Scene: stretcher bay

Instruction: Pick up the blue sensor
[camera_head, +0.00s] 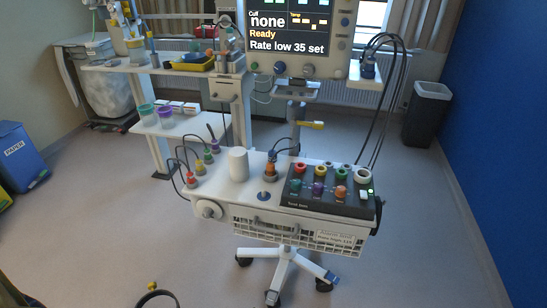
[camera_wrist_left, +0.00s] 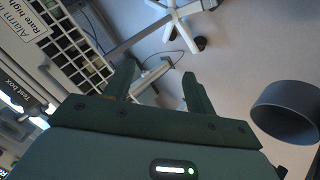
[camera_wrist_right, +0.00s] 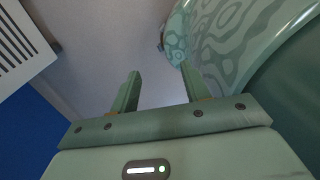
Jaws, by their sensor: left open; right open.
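Several blue things could be the sensor, and I cannot tell for sure which one is. A small blue disc with a yellow pin (camera_head: 264,196) lies on the cart's white top (camera_head: 232,188). A dark blue piece (camera_head: 368,68) with black cables sits on the small side shelf right of the monitor. An orange plug with a blue top (camera_head: 271,168) stands on the cart top. My left gripper (camera_wrist_left: 158,72) is open and empty, with the cart's basket and wheels beyond it. My right gripper (camera_wrist_right: 160,70) is open and empty over bare floor. Neither gripper shows clearly in the head view.
Colour-topped plugs with cables stand at the left. The monitor (camera_head: 301,38) rises behind. A bin (camera_head: 427,113) stands right; floor around the cart is mostly clear.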

